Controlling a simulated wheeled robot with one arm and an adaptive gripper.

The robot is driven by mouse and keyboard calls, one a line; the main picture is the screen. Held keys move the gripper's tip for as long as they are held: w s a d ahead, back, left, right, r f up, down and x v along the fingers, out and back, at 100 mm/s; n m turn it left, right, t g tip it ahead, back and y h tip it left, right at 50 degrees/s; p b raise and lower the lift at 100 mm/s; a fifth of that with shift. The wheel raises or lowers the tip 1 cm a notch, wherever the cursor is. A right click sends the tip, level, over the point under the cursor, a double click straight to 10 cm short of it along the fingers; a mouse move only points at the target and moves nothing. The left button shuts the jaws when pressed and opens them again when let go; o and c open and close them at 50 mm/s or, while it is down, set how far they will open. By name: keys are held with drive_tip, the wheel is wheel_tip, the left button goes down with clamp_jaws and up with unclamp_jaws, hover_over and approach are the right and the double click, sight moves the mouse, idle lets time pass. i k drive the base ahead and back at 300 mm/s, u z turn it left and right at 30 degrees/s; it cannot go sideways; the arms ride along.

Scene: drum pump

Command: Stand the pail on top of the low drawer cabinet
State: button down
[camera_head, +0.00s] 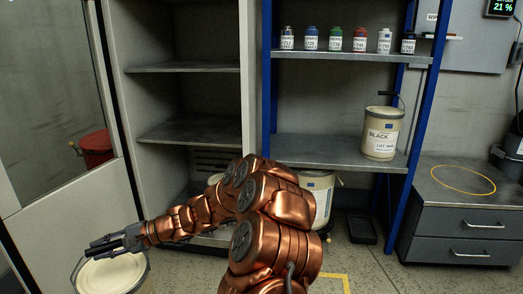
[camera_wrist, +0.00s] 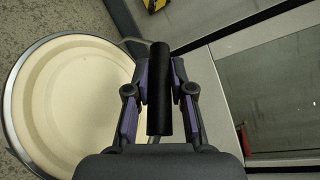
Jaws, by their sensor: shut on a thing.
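The pail (camera_head: 113,273), with a cream lid, is at the lower left in the head view, below my gripper (camera_head: 104,245). In the wrist view the pail (camera_wrist: 70,100) shows as a large round cream top with a dark rim. My gripper (camera_wrist: 159,90) is shut on the pail's black handle grip (camera_wrist: 159,75). The pail's bottom is cut off, so I cannot tell whether it touches the floor. The low drawer cabinet (camera_head: 466,220) stands at the right, with two drawers and a yellow ring marked on its bare top.
Another pail (camera_head: 318,195) stands low behind my arm. An open grey cabinet (camera_head: 185,133) and a glass door (camera_head: 52,100) are at the left. Floor is clear before the drawer cabinet.

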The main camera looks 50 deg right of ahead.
sight(476, 182)
drive_tip(key=k, duration=0.95)
drive_tip(key=z, duration=2.4)
drive_tip(key=i, duration=0.75)
